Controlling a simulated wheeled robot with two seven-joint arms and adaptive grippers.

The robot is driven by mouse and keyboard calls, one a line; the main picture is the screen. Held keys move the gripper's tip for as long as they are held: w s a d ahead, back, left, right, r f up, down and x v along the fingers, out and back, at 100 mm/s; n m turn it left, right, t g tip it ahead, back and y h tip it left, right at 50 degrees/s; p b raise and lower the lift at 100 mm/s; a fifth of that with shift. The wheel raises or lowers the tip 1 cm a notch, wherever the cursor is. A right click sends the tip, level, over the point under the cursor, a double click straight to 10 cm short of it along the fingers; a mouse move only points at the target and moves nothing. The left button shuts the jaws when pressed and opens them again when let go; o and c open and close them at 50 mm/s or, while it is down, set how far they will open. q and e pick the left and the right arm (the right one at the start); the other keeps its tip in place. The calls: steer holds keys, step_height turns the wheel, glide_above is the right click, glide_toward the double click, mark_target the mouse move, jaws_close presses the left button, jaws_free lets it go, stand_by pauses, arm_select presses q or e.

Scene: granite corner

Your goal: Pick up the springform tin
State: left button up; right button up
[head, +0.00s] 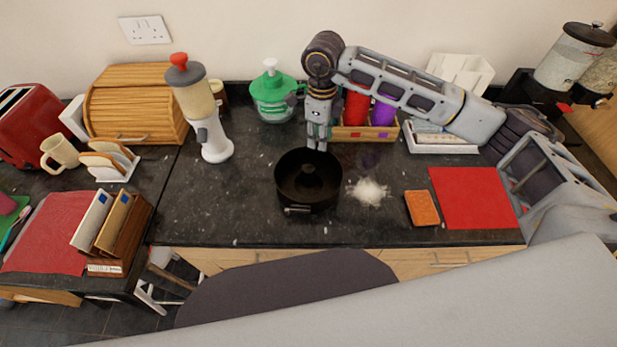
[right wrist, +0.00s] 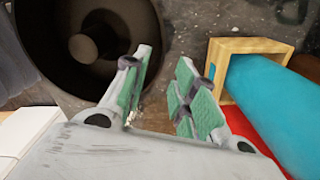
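The springform tin (head: 290,193) is a black round pan with a central tube and a clasp at its front. It stands upright on the dark counter, open side up. My right gripper (head: 318,143) points down just above the tin's back rim. In the right wrist view, the tin (right wrist: 45,65) fills the upper left. The green-padded fingers of my right gripper (right wrist: 162,88) are apart with nothing between them. The left finger is close to the tin's rim; I cannot tell if it touches. My left gripper is not in view.
A wooden crate (head: 362,132) with red and purple cylinders stands behind the tin. White powder (head: 368,191), an orange block (head: 421,208) and a red mat (head: 475,198) lie to its right. A dispenser (head: 212,140) and green-lidded container (head: 273,97) stand left and behind.

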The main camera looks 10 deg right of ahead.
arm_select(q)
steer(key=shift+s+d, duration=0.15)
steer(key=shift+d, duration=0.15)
arm_select(e)
steer(key=shift+f, duration=0.1)
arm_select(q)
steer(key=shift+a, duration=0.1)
arm_select(e)
steer(key=shift+f+p, duration=0.4)
steer(key=shift+f, duration=0.55)
step_height(320, 180, down, 2)
steer(key=shift+f+p, duration=0.3)
steer(key=shift+f, duration=0.35)
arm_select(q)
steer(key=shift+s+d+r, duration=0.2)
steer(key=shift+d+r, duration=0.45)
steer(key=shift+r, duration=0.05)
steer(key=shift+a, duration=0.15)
